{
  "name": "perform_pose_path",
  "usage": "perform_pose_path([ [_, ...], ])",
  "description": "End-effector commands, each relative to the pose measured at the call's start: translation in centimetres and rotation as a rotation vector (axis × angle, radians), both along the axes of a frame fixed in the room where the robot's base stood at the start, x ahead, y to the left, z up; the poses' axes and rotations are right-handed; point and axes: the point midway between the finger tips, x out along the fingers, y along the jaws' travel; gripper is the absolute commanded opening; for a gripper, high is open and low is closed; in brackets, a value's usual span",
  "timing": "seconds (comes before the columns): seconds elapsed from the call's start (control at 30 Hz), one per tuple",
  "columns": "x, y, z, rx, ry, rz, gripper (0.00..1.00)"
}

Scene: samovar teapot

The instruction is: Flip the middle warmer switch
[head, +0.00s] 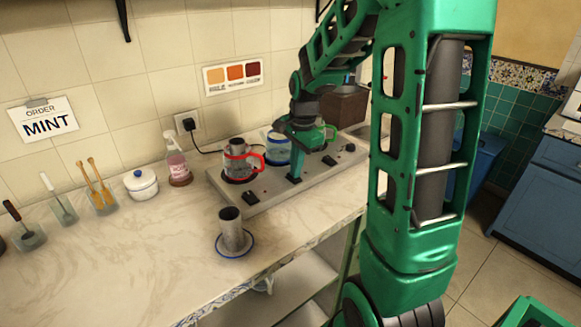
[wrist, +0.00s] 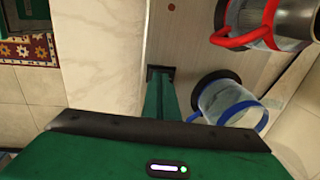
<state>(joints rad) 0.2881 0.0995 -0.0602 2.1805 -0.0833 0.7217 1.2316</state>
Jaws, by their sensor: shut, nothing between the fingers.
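The grey warmer base (head: 225,187) stands on the counter, with a row of black switches along its front. The near-left switch (head: 250,198) and a switch farther right (head: 329,160) are in clear view. My gripper (head: 295,178) is shut, pointing down at the front strip between them, at the middle switch's place. In the wrist view the shut fingers (wrist: 161,82) end at a dark patch, probably the middle switch, mostly covered; I cannot tell its position or whether they touch. The red-handled pot (head: 238,163) and blue-rimmed pot (head: 277,150) sit behind; they also show in the wrist view.
A metal cup (head: 231,232) stands on a blue-rimmed saucer in front of the warmer. A spray bottle (head: 177,163), a white lidded pot (head: 141,184) and tool holders stand to the left. The counter's front left is bare.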

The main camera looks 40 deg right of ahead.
Motion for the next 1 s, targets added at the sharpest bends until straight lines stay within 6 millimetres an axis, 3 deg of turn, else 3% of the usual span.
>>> perform_pose_path([
  [0.47, -0.1, 0.1, 0.6, 0.001, -0.004, 0.003, 0.0],
  [0.67, -0.4, -0.1, 3.5, 0.0, -0.005, 0.002, 0.0],
  [1.0, -1.6, 0.0, 10.3, 0.0, -0.005, 0.003, 0.0],
])
